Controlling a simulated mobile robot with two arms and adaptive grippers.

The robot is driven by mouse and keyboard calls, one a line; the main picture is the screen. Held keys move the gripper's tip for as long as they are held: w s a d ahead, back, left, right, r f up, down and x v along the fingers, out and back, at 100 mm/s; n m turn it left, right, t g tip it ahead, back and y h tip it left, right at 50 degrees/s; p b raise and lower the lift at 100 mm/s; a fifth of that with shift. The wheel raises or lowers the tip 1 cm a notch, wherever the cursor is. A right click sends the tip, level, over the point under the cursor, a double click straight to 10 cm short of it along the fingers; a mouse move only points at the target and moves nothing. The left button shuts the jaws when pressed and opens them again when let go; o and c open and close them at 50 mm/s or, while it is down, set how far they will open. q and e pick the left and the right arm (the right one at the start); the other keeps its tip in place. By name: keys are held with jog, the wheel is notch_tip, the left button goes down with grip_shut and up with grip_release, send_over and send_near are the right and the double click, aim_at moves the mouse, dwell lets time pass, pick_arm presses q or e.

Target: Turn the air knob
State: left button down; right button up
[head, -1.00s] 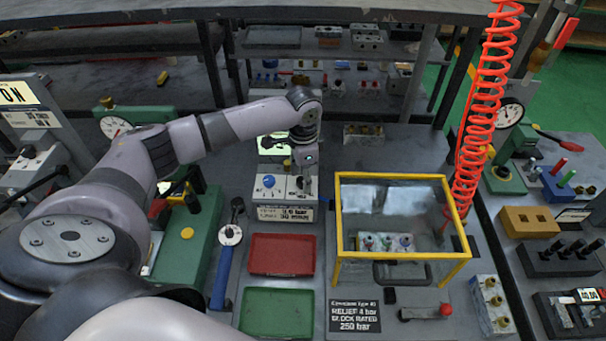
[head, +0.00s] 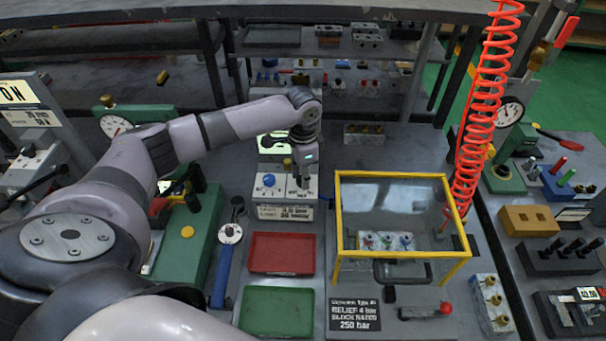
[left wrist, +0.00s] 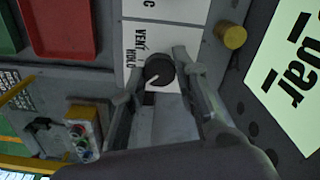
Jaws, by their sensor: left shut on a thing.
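A small black knob with a white pointer line (left wrist: 158,71) sits on a white panel in the left wrist view, beside a label reading VENT and HOLD. My left gripper (left wrist: 159,73) has one finger on each side of this knob and is shut on it. In the head view my left gripper (head: 302,190) points down at the right part of a white control box (head: 268,194), and it hides the knob there. A blue knob (head: 269,180) stands on the same box, left of the gripper. My right gripper is not in view.
A brass knob (left wrist: 231,35) stands near the gripper in the left wrist view. A yellow-framed clear guard box (head: 338,215) stands right of the control box. Red (head: 282,253) and green (head: 278,312) trays lie in front. A red coiled hose (head: 480,130) hangs at right.

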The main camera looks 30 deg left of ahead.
pick_arm(q)
jog(key=shift+r+m+p, duration=0.2)
jog(key=shift+m+p, duration=0.5)
jog(key=shift+p, duration=0.1)
jog(key=shift+m+p, duration=0.9)
jog(key=shift+m, duration=0.2)
jog(key=shift+m+p, duration=0.65)
jog(key=shift+m, duration=0.55)
jog(key=shift+f+m+p, duration=0.1)
jog(key=shift+m+p, duration=0.35)
jog(key=shift+m, duration=0.95)
jog(key=c, duration=1.2)
grip_release()
jog(key=shift+c, duration=0.2)
